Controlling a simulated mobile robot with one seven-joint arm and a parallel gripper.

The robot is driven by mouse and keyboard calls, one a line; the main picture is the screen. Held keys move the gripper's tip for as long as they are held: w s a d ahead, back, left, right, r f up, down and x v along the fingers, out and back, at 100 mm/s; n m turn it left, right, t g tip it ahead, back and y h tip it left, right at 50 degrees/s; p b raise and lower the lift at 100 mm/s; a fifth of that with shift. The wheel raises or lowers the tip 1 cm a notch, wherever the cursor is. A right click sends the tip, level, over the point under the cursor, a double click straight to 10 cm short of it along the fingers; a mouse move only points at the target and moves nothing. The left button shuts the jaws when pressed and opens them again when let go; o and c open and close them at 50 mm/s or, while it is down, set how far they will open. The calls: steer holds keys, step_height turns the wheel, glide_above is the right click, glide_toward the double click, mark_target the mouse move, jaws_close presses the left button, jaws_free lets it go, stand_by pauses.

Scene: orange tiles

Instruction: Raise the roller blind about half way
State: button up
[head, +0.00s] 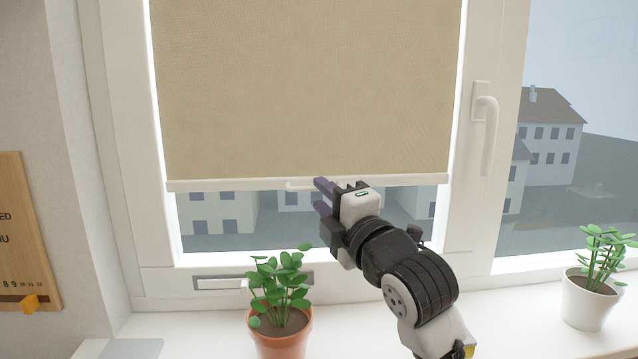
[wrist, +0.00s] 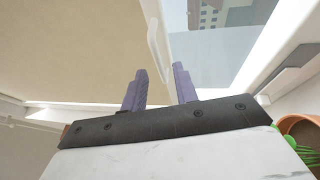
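The beige roller blind (head: 305,90) hangs over most of the window, with a strip of glass bare below it. Its white bottom bar (head: 230,185) carries a small pale pull handle (head: 298,185) near the middle, partly hidden by my gripper. My gripper (head: 321,195) is at the right part of this handle, in front of the bar. In the wrist view, the two purple fingers of my gripper (wrist: 160,67) stand apart, and the handle (wrist: 156,45) shows just beyond and between the tips. I cannot tell whether they touch it.
A potted plant in a terracotta pot (head: 281,335) stands on the sill below my gripper. Another plant in a white pot (head: 588,298) stands at the far right. The window handle (head: 488,130) sticks out on the frame right of the blind.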

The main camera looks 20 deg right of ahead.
steer(key=shift+x, duration=1.25)
jaws_close()
